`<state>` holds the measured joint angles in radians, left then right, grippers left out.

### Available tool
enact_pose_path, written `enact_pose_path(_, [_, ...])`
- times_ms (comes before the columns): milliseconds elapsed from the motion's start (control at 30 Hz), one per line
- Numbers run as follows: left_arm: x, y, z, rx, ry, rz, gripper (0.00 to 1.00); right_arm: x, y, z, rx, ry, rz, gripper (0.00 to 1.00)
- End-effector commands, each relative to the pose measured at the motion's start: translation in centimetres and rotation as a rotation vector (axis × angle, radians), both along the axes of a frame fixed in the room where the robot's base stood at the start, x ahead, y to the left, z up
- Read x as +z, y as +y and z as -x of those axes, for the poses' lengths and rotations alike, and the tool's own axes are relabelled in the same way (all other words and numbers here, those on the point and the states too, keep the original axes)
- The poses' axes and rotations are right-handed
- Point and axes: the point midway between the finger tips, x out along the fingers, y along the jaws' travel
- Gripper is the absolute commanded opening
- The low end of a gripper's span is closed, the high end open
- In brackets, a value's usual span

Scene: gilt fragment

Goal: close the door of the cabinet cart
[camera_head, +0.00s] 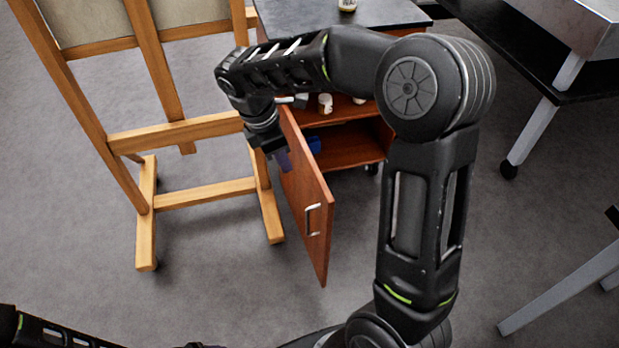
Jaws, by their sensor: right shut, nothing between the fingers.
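The cabinet cart (350,144) is reddish-brown wood with a dark top (385,12). Its door (308,190) stands wide open, swung out toward me on the cart's left side, with a silver handle (311,219) on it. My right arm reaches across in front of the cart. My right gripper (283,161) points down at the upper left side of the door, shut and empty. I cannot tell whether it touches the door. My left arm shows only at the bottom left corner, and its gripper is not in view.
A wooden easel (155,130) stands close to the left of the door. Small white containers (325,103) and a blue item (314,144) are inside the cart. A dark table (545,60) on wheels stands at the right. The grey floor (220,300) in front is clear.

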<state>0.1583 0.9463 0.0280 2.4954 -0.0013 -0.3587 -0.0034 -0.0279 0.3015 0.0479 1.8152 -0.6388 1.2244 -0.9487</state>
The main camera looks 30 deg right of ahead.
Motion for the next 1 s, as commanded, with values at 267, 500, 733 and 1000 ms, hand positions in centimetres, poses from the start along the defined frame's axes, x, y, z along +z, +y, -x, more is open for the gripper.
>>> enact_pose_path(267, [-0.1, 0.0, 0.0, 0.0, 0.0, 0.0, 0.69, -0.4, 0.0, 0.0, -0.002, 0.0, -0.001, 0.0])
enact_pose_path(500, [-0.4, 0.0, 0.0, 0.0, 0.0, 0.0, 0.69, -2.8, -0.6, 0.2, -0.003, 0.003, -0.001, 0.0])
enact_pose_path(733, [-0.9, 0.0, 0.0, 0.0, 0.0, 0.0, 0.69, -7.1, -1.6, 0.5, -0.002, 0.004, -0.001, 0.0])
enact_pose_path(1000, [-0.9, 0.0, 0.0, 0.0, 0.0, 0.0, 0.69, -9.8, -4.2, 1.1, -0.007, -0.002, -0.002, 0.0])
